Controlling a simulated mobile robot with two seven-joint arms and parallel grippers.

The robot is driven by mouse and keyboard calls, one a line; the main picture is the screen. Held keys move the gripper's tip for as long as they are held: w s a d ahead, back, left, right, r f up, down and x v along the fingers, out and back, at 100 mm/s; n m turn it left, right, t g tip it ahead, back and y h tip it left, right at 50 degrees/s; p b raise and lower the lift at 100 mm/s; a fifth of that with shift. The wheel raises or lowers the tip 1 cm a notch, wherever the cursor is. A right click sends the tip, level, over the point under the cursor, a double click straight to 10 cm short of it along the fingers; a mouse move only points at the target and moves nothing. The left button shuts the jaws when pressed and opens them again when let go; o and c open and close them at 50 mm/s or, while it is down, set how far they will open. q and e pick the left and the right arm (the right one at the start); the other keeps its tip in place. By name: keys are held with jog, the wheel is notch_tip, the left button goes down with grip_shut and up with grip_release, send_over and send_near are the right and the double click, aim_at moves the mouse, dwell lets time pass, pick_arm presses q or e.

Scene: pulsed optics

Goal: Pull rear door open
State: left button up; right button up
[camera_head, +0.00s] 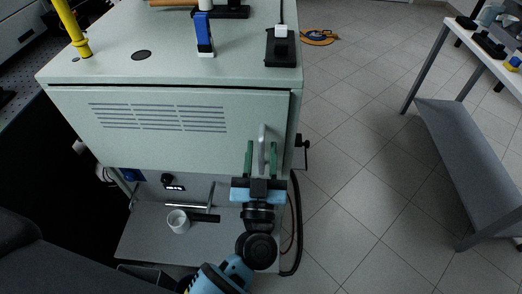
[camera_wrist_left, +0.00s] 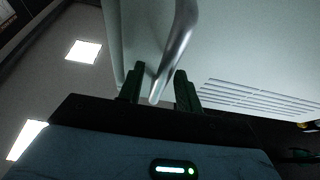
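The rear door (camera_head: 165,140) is a pale green panel with slotted vents on the cabinet's near side. A thin dark line runs along its top edge; I cannot tell if it is slightly ajar. Its silver bar handle (camera_head: 262,137) stands upright near the right edge. The handle also shows large in the left wrist view (camera_wrist_left: 177,50). My left gripper (camera_head: 261,160) has its green fingers on either side of the handle's lower part. In the left wrist view the fingers (camera_wrist_left: 161,88) are apart, with gaps to the bar. My right gripper is not in view.
The cabinet top (camera_head: 120,66) carries a yellow post (camera_head: 70,25), a blue-and-white item (camera_head: 204,35) and a black device (camera_head: 283,47). Open tiled floor lies right, before a side table (camera_head: 470,150).

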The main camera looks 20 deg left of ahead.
pick_arm(q)
grip_shut()
jog(key=shift+s, duration=0.1)
